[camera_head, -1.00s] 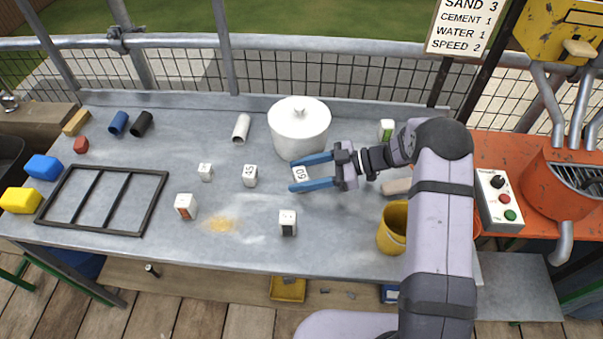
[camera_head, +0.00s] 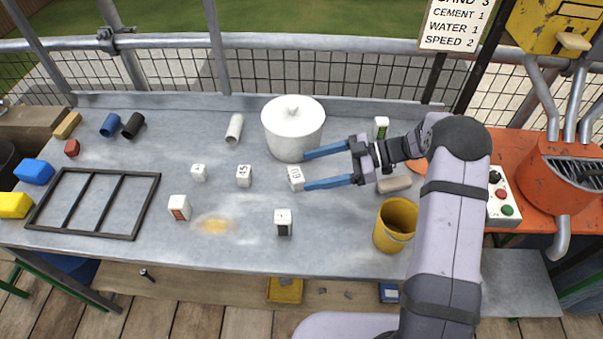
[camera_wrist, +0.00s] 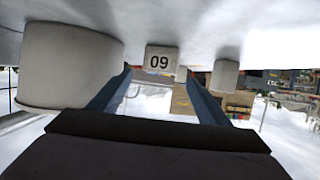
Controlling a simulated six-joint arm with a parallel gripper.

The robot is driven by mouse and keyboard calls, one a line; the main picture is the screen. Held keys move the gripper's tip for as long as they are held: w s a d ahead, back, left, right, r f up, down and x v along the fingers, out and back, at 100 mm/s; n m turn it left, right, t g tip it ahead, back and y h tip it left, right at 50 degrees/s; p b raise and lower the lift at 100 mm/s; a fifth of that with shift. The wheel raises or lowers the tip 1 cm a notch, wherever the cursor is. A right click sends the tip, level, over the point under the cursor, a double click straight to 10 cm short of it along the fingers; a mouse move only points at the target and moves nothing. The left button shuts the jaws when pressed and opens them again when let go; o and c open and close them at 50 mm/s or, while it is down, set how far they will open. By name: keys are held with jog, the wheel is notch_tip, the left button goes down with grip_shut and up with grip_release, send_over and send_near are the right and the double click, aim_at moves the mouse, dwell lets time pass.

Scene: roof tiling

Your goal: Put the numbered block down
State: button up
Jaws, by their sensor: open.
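The numbered block (camera_head: 296,178), white and marked 60, stands on the grey table in front of the white lidded pot. In the wrist view the block (camera_wrist: 161,60) appears upside down, ahead of the fingertips. My gripper (camera_head: 307,171) is open, its two blue fingers spread wide and pointing left at the block. Nothing is held between them. The lower finger's tip is close to the block in the head view; I cannot tell whether it touches.
The white pot (camera_head: 292,130) stands right behind the block. Another block marked 45 (camera_head: 244,175) is to its left, a white block with a dark face (camera_head: 283,223) in front. A yellow bucket (camera_head: 396,226) stands at right. A black frame (camera_head: 148,205) lies at left.

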jog(key=b+v, duration=0.1)
jog(key=v, duration=0.5)
jog(key=shift+d+r, duration=0.15)
jog(key=shift+d, duration=0.15)
